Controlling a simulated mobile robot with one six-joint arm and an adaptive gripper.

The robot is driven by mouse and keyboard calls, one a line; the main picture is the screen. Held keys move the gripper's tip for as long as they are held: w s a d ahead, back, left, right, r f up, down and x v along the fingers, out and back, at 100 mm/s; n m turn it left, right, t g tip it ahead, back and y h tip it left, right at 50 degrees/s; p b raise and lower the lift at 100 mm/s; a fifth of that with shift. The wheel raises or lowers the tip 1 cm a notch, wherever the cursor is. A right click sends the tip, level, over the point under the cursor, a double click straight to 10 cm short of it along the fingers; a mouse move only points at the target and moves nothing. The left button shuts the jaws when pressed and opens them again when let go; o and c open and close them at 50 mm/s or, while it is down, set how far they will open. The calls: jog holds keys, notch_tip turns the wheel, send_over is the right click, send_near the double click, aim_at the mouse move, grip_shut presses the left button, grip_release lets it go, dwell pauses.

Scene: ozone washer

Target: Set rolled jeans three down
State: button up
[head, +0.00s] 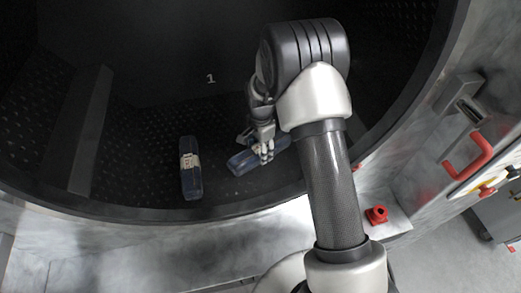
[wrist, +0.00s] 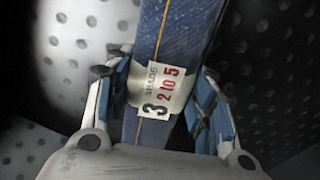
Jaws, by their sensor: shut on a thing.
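My gripper (head: 262,148) reaches into the dark drum and is shut on a rolled pair of blue jeans (head: 243,163). In the wrist view the same rolled jeans (wrist: 179,35) run between the two fingers, and my gripper (wrist: 165,90) closes on them from both sides around a white paper band. Another rolled pair of jeans (head: 191,180) with a pale band lies on the drum floor to the left, apart from the held roll.
The washer drum (head: 120,150) has perforated dark walls and a raised rib (head: 91,130) at the left. Its metal front rim (head: 150,240) runs below. A red handle (head: 468,157) and a red knob (head: 377,215) are at the right. Drum floor left of the loose roll is clear.

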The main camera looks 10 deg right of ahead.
jog(key=shift+r, duration=0.1)
jog(key=o, duration=1.3)
jog(key=shift+o, duration=0.2)
